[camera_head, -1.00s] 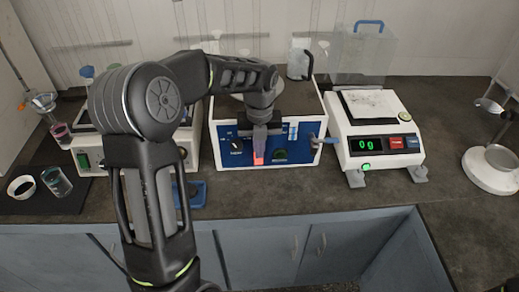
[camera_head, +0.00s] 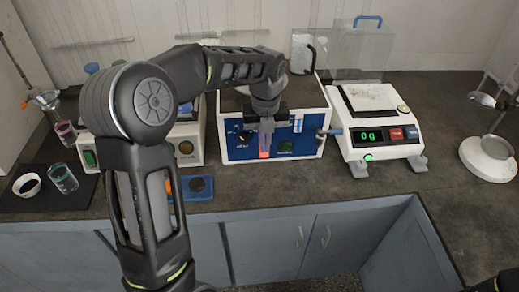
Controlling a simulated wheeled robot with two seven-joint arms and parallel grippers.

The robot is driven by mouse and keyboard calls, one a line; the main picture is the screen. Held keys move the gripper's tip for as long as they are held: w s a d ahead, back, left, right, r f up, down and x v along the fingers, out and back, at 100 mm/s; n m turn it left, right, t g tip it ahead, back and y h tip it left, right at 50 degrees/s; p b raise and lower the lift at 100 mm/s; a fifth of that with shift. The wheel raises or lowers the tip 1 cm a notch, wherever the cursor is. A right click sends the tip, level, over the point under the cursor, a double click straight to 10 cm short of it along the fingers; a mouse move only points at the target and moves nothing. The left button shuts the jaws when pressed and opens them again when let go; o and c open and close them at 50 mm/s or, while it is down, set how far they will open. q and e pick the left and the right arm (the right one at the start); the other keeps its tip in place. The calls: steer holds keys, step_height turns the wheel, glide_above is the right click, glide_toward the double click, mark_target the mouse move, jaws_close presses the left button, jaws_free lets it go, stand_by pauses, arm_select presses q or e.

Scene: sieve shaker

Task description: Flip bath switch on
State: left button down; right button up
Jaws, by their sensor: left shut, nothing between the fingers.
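The bath is a white box with a blue front panel (camera_head: 228,154) in the middle of the counter. The panel carries a black knob (camera_head: 245,137), a dark green round part (camera_head: 285,146) and a red-orange piece, apparently the switch (camera_head: 264,154). My left gripper (camera_head: 266,143) points down, shut and empty, right in front of the panel at the red-orange piece. Its fingers partly cover that piece, so I cannot tell its position or whether they touch. My right gripper is out of view; a dark part of my right arm shows at the lower right corner.
A scale reading 0 g (camera_head: 367,135) stands right of the bath. Another white device (camera_head: 186,155) is to its left, partly behind my left arm. A blue pad (camera_head: 197,188) lies in front. Glassware (camera_head: 62,179) sits at far left. The counter front right of centre is clear.

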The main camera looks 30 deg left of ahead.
arm_select(q)
step_height(320, 180, up, 7)
steer(key=w, duration=0.2)
steer(key=shift+a, duration=0.35)
steer(key=shift+f, duration=0.15)
